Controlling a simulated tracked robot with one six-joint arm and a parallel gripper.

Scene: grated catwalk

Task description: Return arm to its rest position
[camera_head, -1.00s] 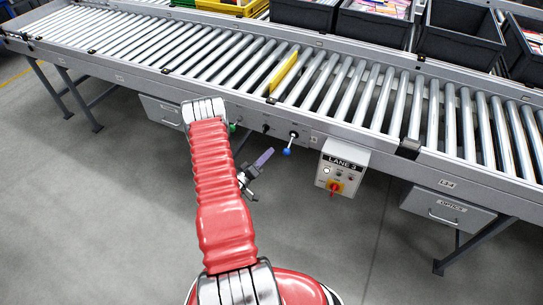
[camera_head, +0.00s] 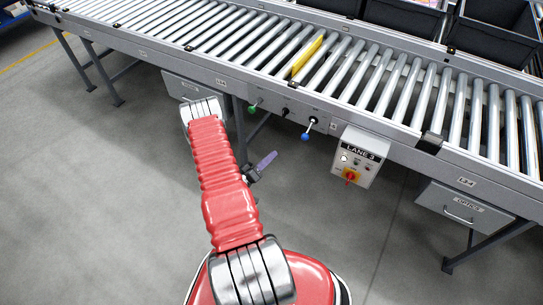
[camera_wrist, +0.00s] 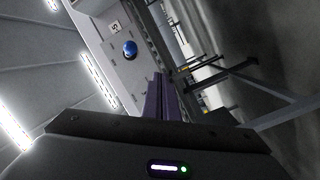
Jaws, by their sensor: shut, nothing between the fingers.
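My red ribbed arm reaches forward from the bottom middle of the head view. My gripper (camera_head: 266,160) shows beside the arm, partly hidden behind it. Its purple fingers are together with nothing between them. It is apart from the blue-knobbed lever (camera_head: 306,136), to the lower left of it in the picture. In the wrist view the closed purple fingers (camera_wrist: 162,97) point towards the conveyor's side, with the blue knob (camera_wrist: 130,48) to their upper left.
A roller conveyor (camera_head: 150,30) crosses the view ahead, with a yellow bar (camera_head: 308,57) between rollers. A LANE 3 control box (camera_head: 359,155) and an OPTICS drawer (camera_head: 462,203) hang below it. Black bins (camera_head: 407,15) stand behind. Grey floor (camera_head: 90,220) is clear around me.

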